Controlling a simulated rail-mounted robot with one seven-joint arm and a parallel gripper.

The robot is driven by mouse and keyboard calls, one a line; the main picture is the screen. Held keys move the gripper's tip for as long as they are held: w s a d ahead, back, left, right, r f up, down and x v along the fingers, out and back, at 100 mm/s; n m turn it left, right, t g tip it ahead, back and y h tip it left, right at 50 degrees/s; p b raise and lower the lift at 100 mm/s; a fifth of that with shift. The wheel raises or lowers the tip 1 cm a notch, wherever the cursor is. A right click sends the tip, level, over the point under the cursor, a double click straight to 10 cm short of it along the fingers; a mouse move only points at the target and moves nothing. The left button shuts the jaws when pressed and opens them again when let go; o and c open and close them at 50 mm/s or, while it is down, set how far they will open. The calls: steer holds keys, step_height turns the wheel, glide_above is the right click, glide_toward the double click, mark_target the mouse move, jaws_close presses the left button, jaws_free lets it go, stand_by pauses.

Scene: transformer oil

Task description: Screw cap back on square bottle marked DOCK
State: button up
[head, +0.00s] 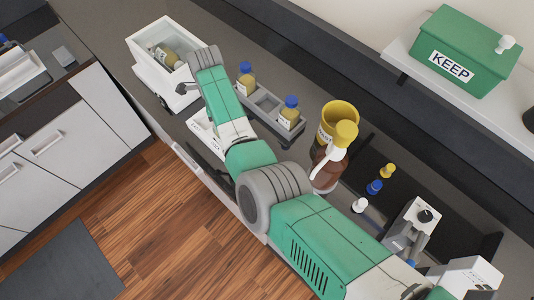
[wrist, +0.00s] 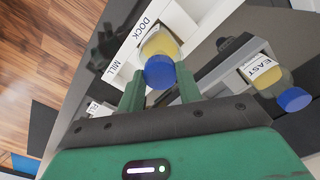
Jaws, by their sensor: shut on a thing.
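In the wrist view, my gripper (wrist: 159,88) has its two green fingers on either side of a blue cap (wrist: 159,73) and is shut on it. The cap overlaps the mouth end of a bottle with amber contents (wrist: 160,44); I cannot tell whether it is seated. The bottle stands at a white holder (wrist: 117,50), with the word DOCK beside it and MILL further along. In the head view, the white holder (head: 203,133) shows partly behind my arm, which hides the gripper and this bottle.
A grey rack (head: 266,99) holds two blue-capped bottles; one marked EAST (wrist: 268,77) is close on the right. A white cart (head: 147,55) holds another bottle. A yellow bucket (head: 340,112), a brown pump bottle (head: 328,170) and loose caps (head: 374,187) are near my arm.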

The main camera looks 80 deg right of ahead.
steer(key=m, duration=0.5)
steer(key=shift+b, duration=0.3)
steer(key=o, duration=1.2)
steer(key=shift+c, duration=0.2)
